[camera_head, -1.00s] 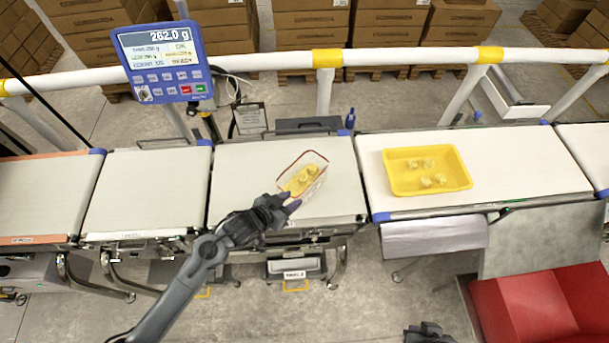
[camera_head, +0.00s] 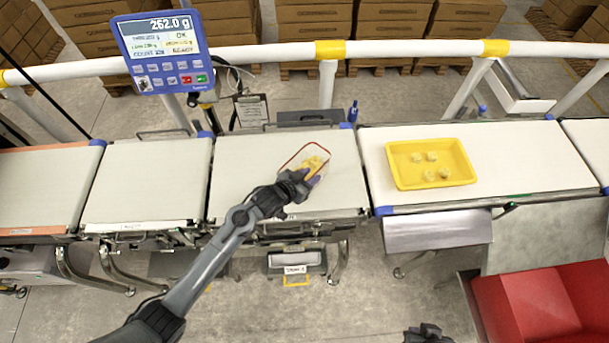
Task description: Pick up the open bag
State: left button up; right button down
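The open bag (camera_head: 315,153) is clear with a red rim and yellow pieces inside. It lies on the middle weighing belt (camera_head: 245,170) in the head view. My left gripper (camera_head: 312,177) reaches over the bag's near side, with its fingers at the yellow contents, and hides the bag's lower left part. I cannot tell whether its fingers are closed on the bag. My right gripper (camera_head: 428,333) shows only partly at the bottom edge, away from the belts, and its fingers are not clear.
A yellow tray (camera_head: 400,180) with several pale pieces stands on the right belt (camera_head: 530,150). A blue display (camera_head: 165,55) reads 262.0 g. A white rail (camera_head: 400,52) runs behind the belts. A red bin (camera_head: 540,305) is at lower right. The left belts are empty.

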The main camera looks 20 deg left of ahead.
pick_arm(q)
jog(key=shift+x, duration=1.2)
grip_shut()
jog(key=shift+r, duration=0.1)
dwell(0.5)
